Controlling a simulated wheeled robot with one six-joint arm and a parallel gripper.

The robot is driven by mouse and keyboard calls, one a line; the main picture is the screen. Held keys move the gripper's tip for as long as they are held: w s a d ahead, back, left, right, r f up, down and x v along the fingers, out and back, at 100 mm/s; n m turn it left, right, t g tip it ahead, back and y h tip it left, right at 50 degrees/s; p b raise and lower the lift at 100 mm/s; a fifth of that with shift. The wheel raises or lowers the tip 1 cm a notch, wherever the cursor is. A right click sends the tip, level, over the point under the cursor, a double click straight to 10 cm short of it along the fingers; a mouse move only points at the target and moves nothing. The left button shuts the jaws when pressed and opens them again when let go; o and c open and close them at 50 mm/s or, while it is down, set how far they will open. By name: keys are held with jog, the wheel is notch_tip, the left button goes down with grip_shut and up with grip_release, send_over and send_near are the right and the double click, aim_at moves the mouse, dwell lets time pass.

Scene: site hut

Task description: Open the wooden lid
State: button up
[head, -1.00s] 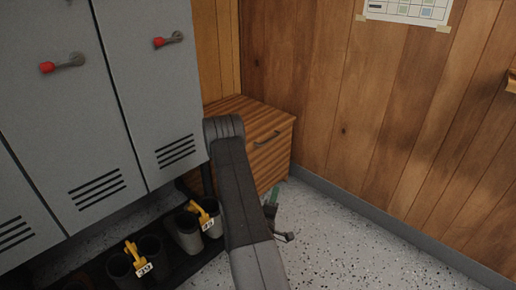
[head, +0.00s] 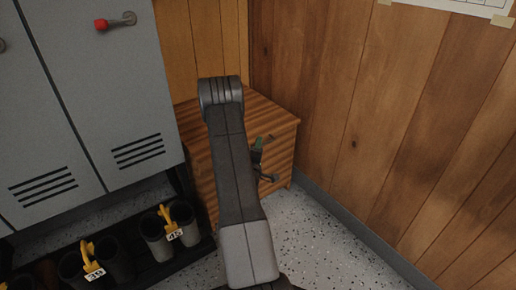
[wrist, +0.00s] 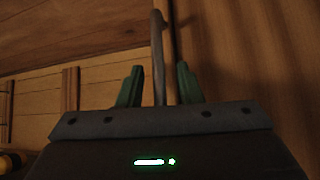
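The wooden lid (head: 268,108) is the striped top of a low wooden chest (head: 203,180) in the corner, and it looks closed. My arm hides the middle of the chest. My gripper (head: 262,147) is at the chest's front, by the handle, which it largely hides in the head view. In the wrist view my gripper (wrist: 158,78) has its two green fingers apart, with the bar-like handle (wrist: 157,45) between them. A gap shows on both sides of the bar, so the fingers do not appear to grip it.
Grey lockers (head: 110,90) with red-tipped handles stand to the left of the chest. Boots (head: 165,235) with yellow tags sit on a dark rack below them. A plank wall (head: 370,130) closes the right side. Speckled floor (head: 310,240) is free in front.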

grip_shut()
